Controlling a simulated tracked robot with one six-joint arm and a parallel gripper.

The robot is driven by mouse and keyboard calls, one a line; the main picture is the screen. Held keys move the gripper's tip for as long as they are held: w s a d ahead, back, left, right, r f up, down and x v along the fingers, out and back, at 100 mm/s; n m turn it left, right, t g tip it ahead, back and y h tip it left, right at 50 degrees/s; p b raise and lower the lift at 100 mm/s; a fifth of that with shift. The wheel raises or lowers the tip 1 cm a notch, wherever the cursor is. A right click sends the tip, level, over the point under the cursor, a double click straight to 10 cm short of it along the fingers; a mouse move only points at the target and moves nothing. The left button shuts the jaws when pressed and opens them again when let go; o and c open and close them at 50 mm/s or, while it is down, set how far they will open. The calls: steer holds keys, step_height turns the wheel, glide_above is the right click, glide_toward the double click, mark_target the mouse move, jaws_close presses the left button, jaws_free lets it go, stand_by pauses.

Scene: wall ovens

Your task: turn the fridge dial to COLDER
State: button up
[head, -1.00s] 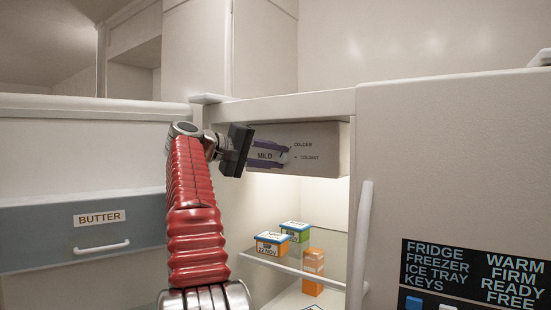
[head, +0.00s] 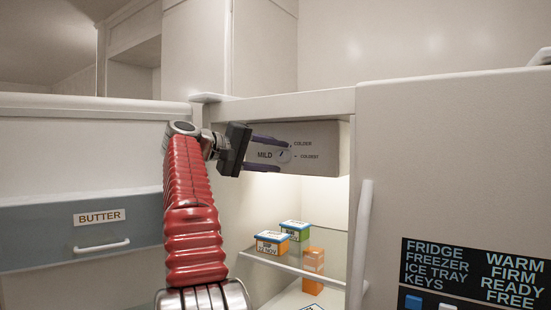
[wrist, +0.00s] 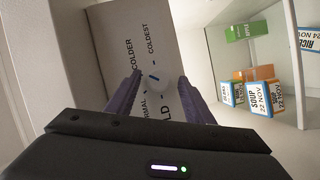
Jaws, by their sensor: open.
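The fridge dial (head: 284,155) is a small pale round knob on the control box under the fridge's top edge. MILD, COLDER and COLDEST labels show around it. In the wrist view the dial (wrist: 158,85) has a blue mark on its upper-left side, toward the COLDER and COLDEST lettering; I cannot tell exactly which label it points at. My gripper (head: 283,155) is open, with one purple finger above the dial and one below. In the wrist view the fingers (wrist: 160,76) stand on either side of the dial, apparently with gaps.
The control box (head: 325,150) is just ahead of the gripper. Below it, a glass shelf (head: 285,266) holds several small food boxes, including a blue-lidded one (head: 271,243). The fridge door with a BUTTER compartment (head: 100,218) stands left; a panel with a white handle (head: 361,235) stands right.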

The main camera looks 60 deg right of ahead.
steer(key=v, duration=1.3)
steer(key=shift+f, duration=0.1)
steer(key=s+a+r+h, duration=0.1)
steer(key=s+a+r, duration=0.3)
steer(key=s, duration=0.5)
steer(key=w+d+f+m+t+h, duration=0.1)
steer(key=w+f+t+h, duration=0.1)
steer(key=f+t, duration=0.3)
steer(key=shift+w+d+f+t+h, duration=0.4)
steer(key=shift+w+f, duration=0.15)
steer(key=shift+w, duration=0.2)
steer(key=shift+d, duration=0.1)
steer(key=d, duration=0.4)
steer(key=s+d, duration=0.1)
steer(key=d, duration=0.8)
steer(key=shift+s+d, duration=0.3)
steer(key=shift+s, duration=0.1)
